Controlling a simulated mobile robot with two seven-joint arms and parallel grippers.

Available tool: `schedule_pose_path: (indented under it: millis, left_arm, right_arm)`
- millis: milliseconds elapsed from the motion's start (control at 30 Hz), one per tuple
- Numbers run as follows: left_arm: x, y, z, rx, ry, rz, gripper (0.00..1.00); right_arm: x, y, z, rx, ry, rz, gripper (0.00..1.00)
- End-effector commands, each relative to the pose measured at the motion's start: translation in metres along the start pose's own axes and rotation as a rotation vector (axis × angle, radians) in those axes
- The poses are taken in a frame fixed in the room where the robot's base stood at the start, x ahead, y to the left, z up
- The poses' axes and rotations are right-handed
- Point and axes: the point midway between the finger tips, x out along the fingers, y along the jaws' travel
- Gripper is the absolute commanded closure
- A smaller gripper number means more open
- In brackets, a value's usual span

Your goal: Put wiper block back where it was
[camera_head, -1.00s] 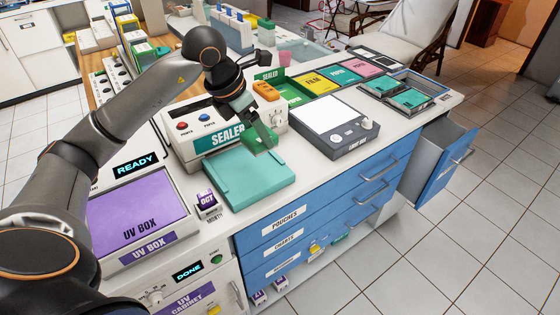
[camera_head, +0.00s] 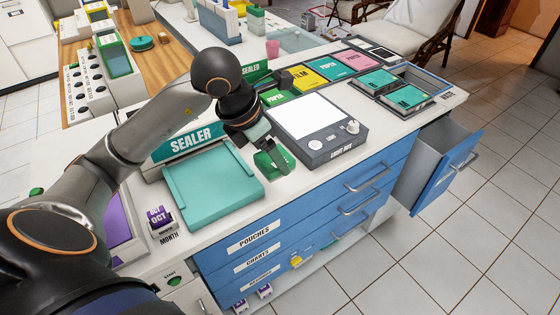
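My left gripper (camera_head: 262,146) reaches in from the left and points down over the counter, between the teal tray-like pad and the light box. A green block (camera_head: 275,161) is at its fingertips and appears held between them. It may be the wiper block, but no label shows on it. I cannot tell whether it touches the counter. My wrist hides part of the sealer (camera_head: 190,140) behind it. My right gripper is not in view.
The light box (camera_head: 318,150) stands close on the right, and the teal pad (camera_head: 212,185) on the left. Coloured pouch boxes, including a yellow film box (camera_head: 308,75), line the back. A purple month block (camera_head: 160,218) stands front left. A blue drawer (camera_head: 450,170) sticks out at right.

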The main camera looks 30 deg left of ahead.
Motion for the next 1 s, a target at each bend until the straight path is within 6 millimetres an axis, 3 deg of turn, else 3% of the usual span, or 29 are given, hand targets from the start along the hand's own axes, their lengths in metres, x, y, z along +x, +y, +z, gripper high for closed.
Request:
schedule_pose_path:
  millis: [100, 333, 633, 800, 1000]
  left_arm:
    - [0.019, 0.021, 0.013, -0.005, 0.003, -0.003, 0.73]
    - [0.066, 0.044, 0.017, -0.001, 0.002, -0.002, 0.73]
    - [0.087, 0.055, 0.020, 0.000, 0.002, -0.001, 0.73]
    - [0.109, 0.054, 0.010, 0.001, 0.001, -0.003, 0.73]
    - [0.113, 0.055, 0.009, 0.002, -0.001, 0.000, 0.73]
  right_arm:
    - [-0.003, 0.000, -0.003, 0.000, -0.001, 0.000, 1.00]
    - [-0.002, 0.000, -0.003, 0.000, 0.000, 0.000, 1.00]
    - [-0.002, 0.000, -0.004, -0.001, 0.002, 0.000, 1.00]
    - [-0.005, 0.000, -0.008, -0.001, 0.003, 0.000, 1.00]
    - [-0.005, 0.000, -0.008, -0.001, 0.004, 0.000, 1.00]
